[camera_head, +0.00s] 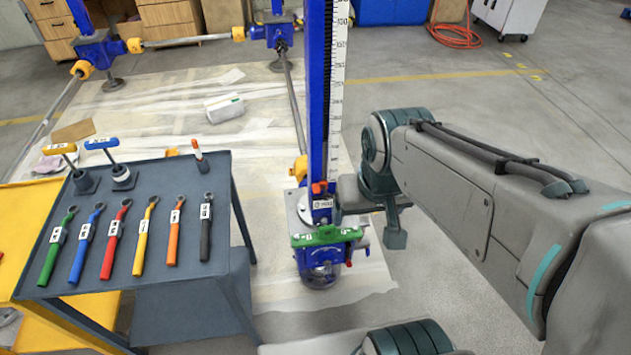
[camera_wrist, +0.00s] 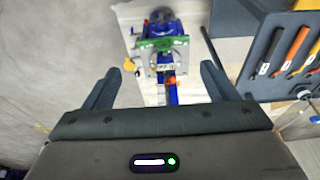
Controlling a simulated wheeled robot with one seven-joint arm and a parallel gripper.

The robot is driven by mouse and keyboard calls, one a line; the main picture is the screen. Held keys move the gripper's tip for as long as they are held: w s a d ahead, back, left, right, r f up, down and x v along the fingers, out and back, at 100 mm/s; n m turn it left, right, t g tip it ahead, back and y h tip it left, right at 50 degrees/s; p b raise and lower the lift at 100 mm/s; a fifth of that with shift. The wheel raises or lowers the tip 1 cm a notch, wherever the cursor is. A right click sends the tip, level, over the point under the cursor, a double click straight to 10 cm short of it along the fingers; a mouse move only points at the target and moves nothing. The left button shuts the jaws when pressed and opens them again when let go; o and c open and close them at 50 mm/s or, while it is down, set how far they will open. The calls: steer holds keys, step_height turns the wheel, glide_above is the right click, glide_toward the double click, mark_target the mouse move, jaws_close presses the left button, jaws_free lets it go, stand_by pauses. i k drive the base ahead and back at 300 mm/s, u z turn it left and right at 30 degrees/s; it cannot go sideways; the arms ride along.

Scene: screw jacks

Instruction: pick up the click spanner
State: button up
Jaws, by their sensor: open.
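Several spanners with coloured handles lie in a row on a dark grey tray table (camera_head: 225,170) at the left of the head view: green (camera_head: 50,257), blue (camera_head: 82,255), red (camera_head: 113,248), yellow (camera_head: 142,250), orange (camera_head: 174,240) and black (camera_head: 206,232). Their white labels are too small to read, so I cannot tell which is the click spanner. The black, orange and yellow ones also show at the right edge of the wrist view, partly cut off. My gripper (camera_wrist: 158,80) is open and empty, away from the table, with a blue screw jack in view between its fingers.
The blue screw jack (camera_head: 320,258) with a green top part and a tall scale post stands between the table and my arm. Two T-handled tools (camera_head: 100,143) and a small orange-handled tool (camera_head: 197,148) stand at the table's back. A yellow surface (camera_head: 35,200) adjoins its left side.

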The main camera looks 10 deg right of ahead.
mark_target(87, 231)
steer(key=u, duration=3.2)
steer(key=i, duration=2.45)
steer(key=z, duration=1.5)
